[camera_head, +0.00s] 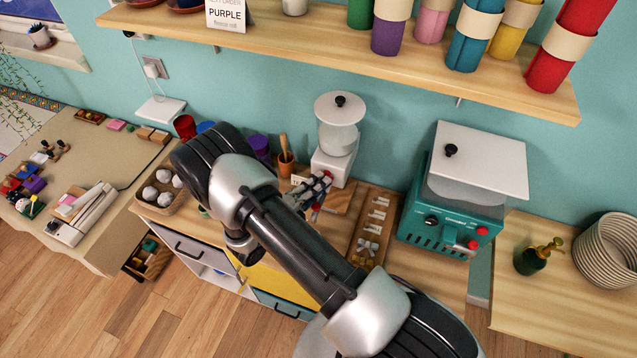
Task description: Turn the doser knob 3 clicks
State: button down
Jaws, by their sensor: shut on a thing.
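The doser (335,160) is a white unit with a clear hopper and a round white lid with a black top knob. It stands upright at the back of the wooden counter, against the wall. My gripper (323,182) is at the lower front of the doser, shut on the small red doser knob (328,174). The fingers hide much of the knob, so its turn angle cannot be read. My arm crosses the picture from the lower right and covers part of the counter.
A teal machine (408,225) with a white lid stands right of the doser. A wooden board with white pieces (360,250) lies between them. A tray of white balls (150,205) and a pot with wooden tools (286,165) are to the left. A shelf (300,45) with coloured rolls hangs above.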

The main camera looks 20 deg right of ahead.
jog(key=shift+r+m, duration=0.1)
jog(key=shift+m, duration=0.2)
jog(key=m+y+p, duration=0.1)
jog(key=m, duration=0.2)
jog(key=shift+r+y, duration=0.2)
jog(key=shift+y, duration=0.2)
jog(key=m+y, duration=0.1)
jog(key=m, duration=0.2)
jog(key=shift+s+d+m+y, duration=0.1)
jog(key=shift+m+y, duration=0.3)
jog(key=m+t+y+b, duration=0.1)
jog(key=m+b, duration=0.1)
jog(key=m, duration=0.1)
jog(key=shift+s+d+y, duration=0.1)
jog(key=shift+y, duration=0.3)
jog(key=m+t+y+b, duration=0.1)
jog(key=m+b, duration=0.1)
jog(key=b, duration=0.1)
jog(key=shift+s+d, duration=0.1)
jog(key=shift+r+m+t+b, duration=0.1)
jog(key=shift+m+t+b, duration=0.25)
jog(key=shift+b, duration=0.2)
jog(key=shift+r+y, duration=0.1)
jog(key=shift+y, duration=0.2)
jog(key=c, duration=2)
grip_release()
